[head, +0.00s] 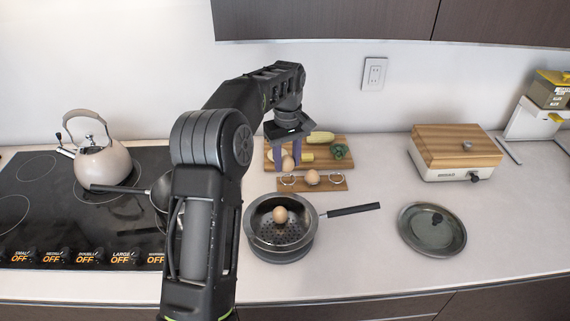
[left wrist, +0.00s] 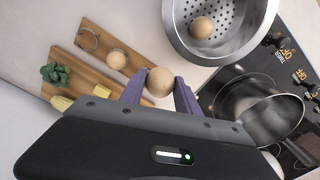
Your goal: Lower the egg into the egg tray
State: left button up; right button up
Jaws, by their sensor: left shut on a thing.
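My left gripper (head: 287,157) is shut on a brown egg (head: 288,163), held pointing down above the left end of the egg tray. In the left wrist view the held egg (left wrist: 160,82) sits between the two purple fingers. The egg tray (head: 328,187) is a small wooden board with metal rings. A second egg (head: 312,177) rests in its middle; it also shows in the left wrist view (left wrist: 116,60). An empty ring (left wrist: 88,39) is at one end. How far the held egg is above the tray is hard to tell. My right gripper is not in view.
A steamer pot (head: 260,240) with another egg (head: 280,214) stands in front of the tray. A cutting board (head: 341,164) with vegetables lies behind it. A glass lid (head: 433,230) lies at right. The stove (head: 40,225) with a kettle (head: 100,160) is at left.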

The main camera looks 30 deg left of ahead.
pick_arm(q)
jog(key=w+a+f, duration=0.2)
jog(key=w+f, duration=0.1)
jog(key=w, duration=0.1)
jog(key=shift+w+a+f, duration=0.35)
jog(key=shift+w, duration=0.05)
jog(key=shift+f, duration=0.1)
dwell(0.4)
jog(key=shift+f+b, duration=0.45)
jog(key=shift+f, duration=0.5)
jog(key=shift+f+b, duration=1.05)
jog(key=shift+f, duration=0.85)
dwell(1.0)
jog(key=o, duration=0.9)
